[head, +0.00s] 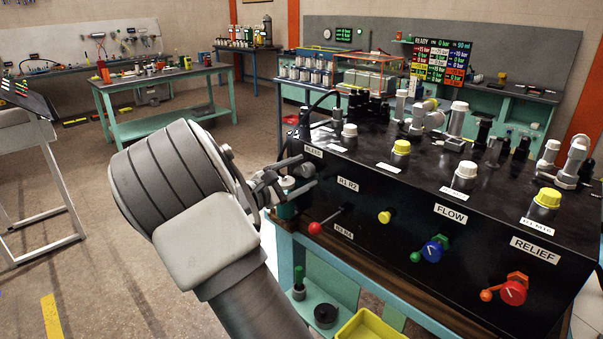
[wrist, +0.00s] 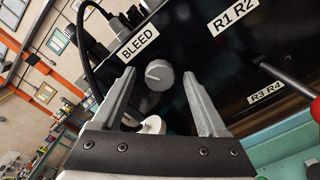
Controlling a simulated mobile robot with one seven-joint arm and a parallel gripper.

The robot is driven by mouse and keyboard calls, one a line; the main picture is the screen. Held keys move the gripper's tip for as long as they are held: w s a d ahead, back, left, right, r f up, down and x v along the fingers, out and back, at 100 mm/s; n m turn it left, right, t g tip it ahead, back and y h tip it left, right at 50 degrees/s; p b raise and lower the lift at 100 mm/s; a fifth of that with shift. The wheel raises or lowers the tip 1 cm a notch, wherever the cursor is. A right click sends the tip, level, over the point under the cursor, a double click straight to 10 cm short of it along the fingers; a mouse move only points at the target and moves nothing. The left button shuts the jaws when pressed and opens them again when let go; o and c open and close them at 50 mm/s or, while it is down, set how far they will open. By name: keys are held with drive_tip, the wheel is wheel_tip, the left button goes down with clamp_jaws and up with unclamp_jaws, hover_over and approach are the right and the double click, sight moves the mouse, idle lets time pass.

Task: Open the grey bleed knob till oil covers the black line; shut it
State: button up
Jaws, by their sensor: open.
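The grey bleed knob (wrist: 159,75) shows in the wrist view under the BLEED label (wrist: 139,42), with a pale pointer line on its face. My gripper (wrist: 157,72) is open, with one finger on each side of the knob in the picture; neither visibly touches it. How deep the knob lies between the fingers I cannot tell. A white round cap (wrist: 152,125) shows below the knob, between the fingers. I see no black line or oil level.
A red-knobbed lever (head: 315,228) sticks out right of my gripper. Further right are a yellow knob (head: 385,216), blue FLOW knob (head: 433,250) and red RELIEF knob (head: 513,292). A black hose (wrist: 88,50) runs left of the knob. A yellow bin (head: 372,325) is below.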

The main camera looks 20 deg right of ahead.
drive_tip(key=shift+w+d, duration=0.1)
drive_tip(key=shift+d, duration=0.05)
drive_tip(key=shift+c, duration=0.3)
clamp_jaws()
